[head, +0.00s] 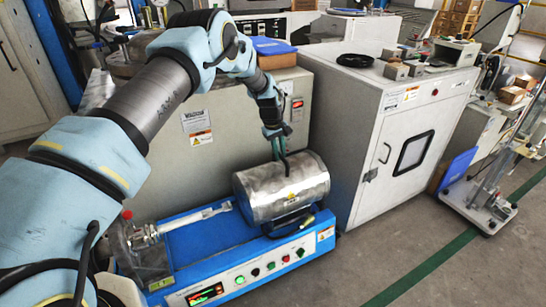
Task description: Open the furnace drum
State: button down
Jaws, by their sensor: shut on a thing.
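The furnace drum (295,184) is a silver metal cylinder lying on the right part of a blue machine base (210,243). A yellow label and a dark handle (287,222) show on its front side. The drum looks closed from this side. My gripper (279,157) points down at the drum's upper back edge, with its fingers at or just behind the top. What it grips there is too small and partly hidden to tell clearly. The back side of the drum is out of sight.
A control panel (245,278) with buttons and a small display runs along the base's front. A grey cabinet (205,150) stands close behind, and a white cabinet (365,160) with a dark window stands at right. Floor is free at lower right.

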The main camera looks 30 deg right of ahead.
jog(key=shift+s+d, duration=0.1)
jog(key=shift+d, duration=0.35)
jog(key=c, duration=0.8)
grip_release()
notch_tip(320, 180, up, 11)
jog(key=a, duration=0.2)
jog(key=shift+f+p, duration=0.15)
jog(key=shift+p, duration=0.15)
jog(key=shift+a, duration=0.1)
